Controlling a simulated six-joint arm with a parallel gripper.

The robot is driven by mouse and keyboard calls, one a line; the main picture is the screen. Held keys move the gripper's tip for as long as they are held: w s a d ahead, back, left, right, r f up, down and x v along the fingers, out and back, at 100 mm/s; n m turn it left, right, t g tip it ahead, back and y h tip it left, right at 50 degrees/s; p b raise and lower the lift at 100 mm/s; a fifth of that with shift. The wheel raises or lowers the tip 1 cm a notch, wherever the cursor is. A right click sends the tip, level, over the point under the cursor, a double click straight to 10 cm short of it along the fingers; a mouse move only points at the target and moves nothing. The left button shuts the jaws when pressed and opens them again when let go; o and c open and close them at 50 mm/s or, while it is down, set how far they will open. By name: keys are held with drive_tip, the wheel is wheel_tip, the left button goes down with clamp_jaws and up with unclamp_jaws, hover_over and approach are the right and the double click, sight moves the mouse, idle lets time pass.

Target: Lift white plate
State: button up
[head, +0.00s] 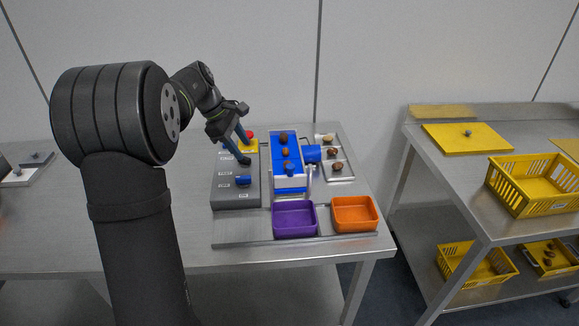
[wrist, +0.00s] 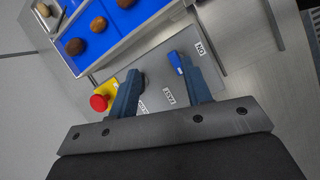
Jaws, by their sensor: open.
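A white plate (head: 18,177) with a small knob lies flat on the steel table at the far left of the head view, partly cut off by the picture edge. It does not show in the wrist view. My gripper (head: 242,146) is open and empty, pointing down over the grey control box, far to the right of the plate. In the wrist view, the two blue fingers of my gripper (wrist: 158,74) stand apart above the labelled box (wrist: 155,75).
The control box (head: 236,197) carries a red button (head: 249,134) and a blue switch (head: 242,181). Right of it are a blue belt (head: 279,163) with dates, a purple bin (head: 294,232) and an orange bin (head: 355,228). A dark plate (head: 40,157) lies beside the white one.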

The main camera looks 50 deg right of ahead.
sight(289, 166)
drive_tip(key=s+a+r+n+g+h, duration=0.1)
drive_tip(key=s+a+r+n+h, duration=0.3)
drive_tip(key=s+a+r+n, duration=0.35)
drive_tip(key=shift+m, duration=0.35)
drive_tip(key=x, duration=0.5)
drive_tip(key=d+r+x, duration=0.1)
drive_tip(key=x, duration=0.5)
drive_tip(key=s+x, duration=0.1)
drive_tip(key=x, duration=0.5)
drive_tip(key=shift+d+r, duration=0.1)
drive_tip(key=shift+d, duration=0.2)
drive_tip(key=shift+c, duration=0.3)
